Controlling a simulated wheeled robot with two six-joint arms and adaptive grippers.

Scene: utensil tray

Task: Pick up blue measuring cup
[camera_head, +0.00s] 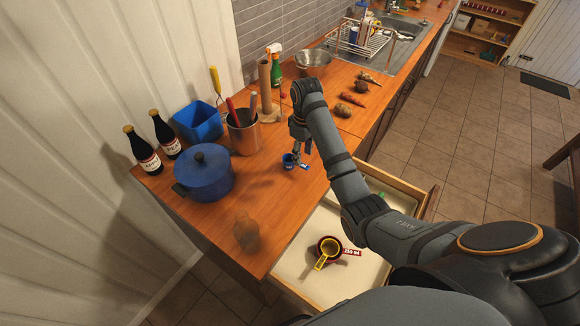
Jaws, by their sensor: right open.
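The small blue measuring cup (288,160) stands on the wooden counter (262,192), to the right of the blue pot. Its short handle points right. My right gripper (300,149) reaches down over the counter, right at the cup, with its fingers open. The fingers are small and dark here, so I cannot tell whether they touch the cup or only hover beside it. My left gripper is out of view.
A blue lidded pot (205,175), a steel utensil holder (243,132) and a blue bin (198,122) stand left of the cup. Vegetables lie farther back.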

